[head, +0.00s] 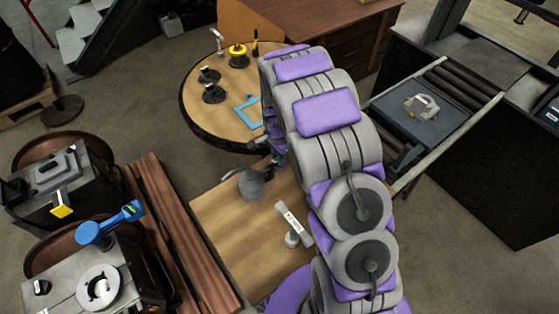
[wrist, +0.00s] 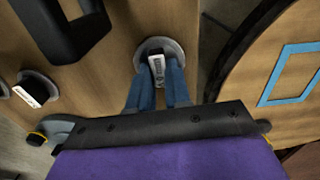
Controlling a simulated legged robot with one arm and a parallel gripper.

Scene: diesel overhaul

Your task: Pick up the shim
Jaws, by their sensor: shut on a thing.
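My gripper (wrist: 157,80) has two blue fingers, seen in the wrist view. They are closed on a small block with a white, dark-marked face, which I take to be the shim (wrist: 157,66). The shim is at a round grey base (wrist: 146,47) on the wooden bench top; I cannot tell whether it is lifted off it. In the head view my arm hides the shim and the fingertips.
A second white-labelled piece (head: 292,220) stands on the wooden bench (head: 225,225), near a grey rounded object (head: 252,183). A round table (head: 188,118) behind holds a blue square frame (head: 243,122) and several small stands. A conveyor (head: 425,130) is at right.

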